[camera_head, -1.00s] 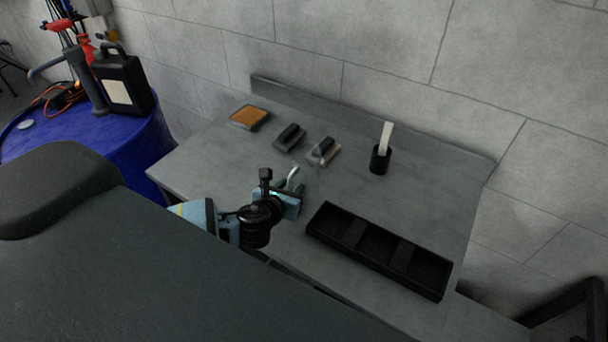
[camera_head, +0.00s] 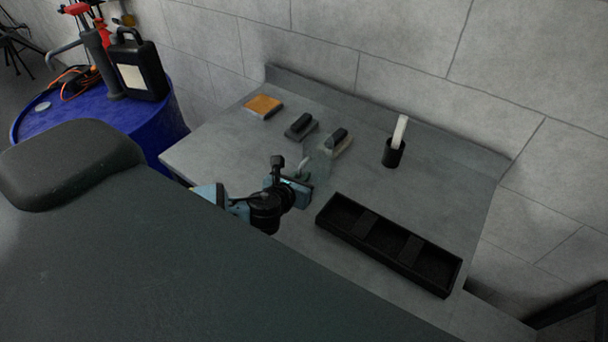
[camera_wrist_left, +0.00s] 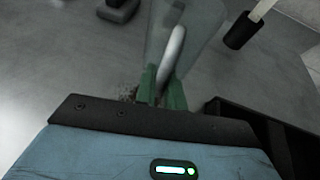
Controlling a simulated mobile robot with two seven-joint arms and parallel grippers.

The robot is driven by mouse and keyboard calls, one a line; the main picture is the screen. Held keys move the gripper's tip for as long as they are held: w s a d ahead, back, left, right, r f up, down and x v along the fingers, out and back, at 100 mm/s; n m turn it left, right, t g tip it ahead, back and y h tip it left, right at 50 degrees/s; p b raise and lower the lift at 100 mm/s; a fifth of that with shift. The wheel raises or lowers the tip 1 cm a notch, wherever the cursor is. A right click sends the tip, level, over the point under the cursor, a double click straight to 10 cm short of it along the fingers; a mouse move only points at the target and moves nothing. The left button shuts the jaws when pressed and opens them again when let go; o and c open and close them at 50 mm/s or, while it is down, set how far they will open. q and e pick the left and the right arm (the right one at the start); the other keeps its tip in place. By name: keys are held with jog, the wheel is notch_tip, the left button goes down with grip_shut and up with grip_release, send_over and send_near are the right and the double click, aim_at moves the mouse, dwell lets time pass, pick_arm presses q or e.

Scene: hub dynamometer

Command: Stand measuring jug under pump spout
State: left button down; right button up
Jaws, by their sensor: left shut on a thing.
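The clear measuring jug (camera_head: 318,158) is faint in the head view, just beyond my left gripper (camera_head: 303,180), over the grey bench. In the left wrist view, its see-through body (camera_wrist_left: 200,32) and pale handle (camera_wrist_left: 172,55) stand in front of the green fingers. My left gripper (camera_wrist_left: 161,92) is shut on the jug's handle. I cannot tell whether the jug touches the bench. The pump (camera_head: 97,55), with a red top and a curved grey spout (camera_head: 62,47), stands on the blue drum (camera_head: 165,130) at the far left. My right gripper is not in view.
A black canister (camera_head: 140,70) stands beside the pump on the drum.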

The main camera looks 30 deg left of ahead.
aim_at(300, 170)
pick_arm(q)
notch_tip(300, 170, up, 3)
jog(key=shift+r, duration=0.1)
jog(key=s+a+r, duration=0.1)
jog(key=s, duration=1.5)
jog(key=w+d+r+m+h, duration=0.1)
jog(key=w+d+r, duration=0.1)
jog(key=d, duration=0.7)
jog(key=shift+w+d+r+h, duration=0.3)
jog(key=shift+w+r, duration=0.1)
jog(key=shift+w, duration=0.5)
jog(key=shift+a, duration=0.2)
